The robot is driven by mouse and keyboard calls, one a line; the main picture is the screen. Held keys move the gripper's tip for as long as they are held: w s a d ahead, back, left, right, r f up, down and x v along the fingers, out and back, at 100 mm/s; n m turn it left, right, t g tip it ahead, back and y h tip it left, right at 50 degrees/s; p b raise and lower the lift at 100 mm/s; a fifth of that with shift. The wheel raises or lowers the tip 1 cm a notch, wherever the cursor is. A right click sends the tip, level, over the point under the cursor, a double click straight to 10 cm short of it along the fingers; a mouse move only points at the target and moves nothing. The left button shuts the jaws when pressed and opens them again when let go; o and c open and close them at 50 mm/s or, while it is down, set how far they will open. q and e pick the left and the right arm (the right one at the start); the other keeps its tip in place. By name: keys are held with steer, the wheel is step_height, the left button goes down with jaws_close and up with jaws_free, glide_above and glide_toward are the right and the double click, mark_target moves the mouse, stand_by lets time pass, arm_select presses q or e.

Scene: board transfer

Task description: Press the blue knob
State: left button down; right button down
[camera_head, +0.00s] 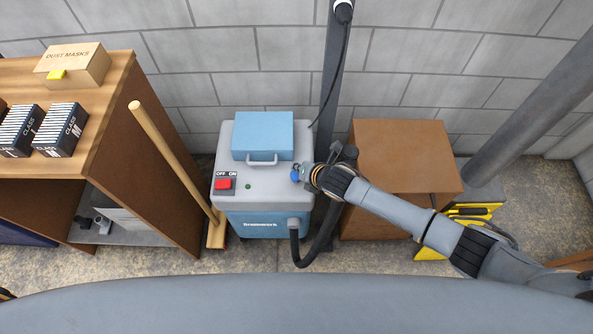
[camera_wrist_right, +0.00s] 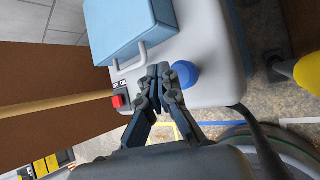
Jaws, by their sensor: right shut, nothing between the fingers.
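The blue knob (camera_head: 295,174) sits on the right part of the grey top of a dust-extractor machine (camera_head: 268,190). In the right wrist view the round blue knob (camera_wrist_right: 187,74) shows just right of my fingertips. My right gripper (camera_head: 308,175) reaches in from the right, right at the knob, and hides part of it in the head view. In the wrist view the right gripper (camera_wrist_right: 160,79) is shut and empty, its tips beside the knob. I cannot tell whether they touch it. My left gripper is not in view.
A red switch (camera_head: 224,184) and a blue handled lid (camera_head: 263,136) are on the machine. A black hose (camera_head: 318,243) curves at its front right. A wooden pole (camera_head: 170,155) and shelf (camera_head: 145,150) stand left, a brown box (camera_head: 400,165) right.

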step_height(320, 180, up, 4)
steer(key=p, duration=0.3)
steer(key=shift+r+p, duration=0.15)
steer(key=shift+p, duration=0.15)
stand_by(0.4)
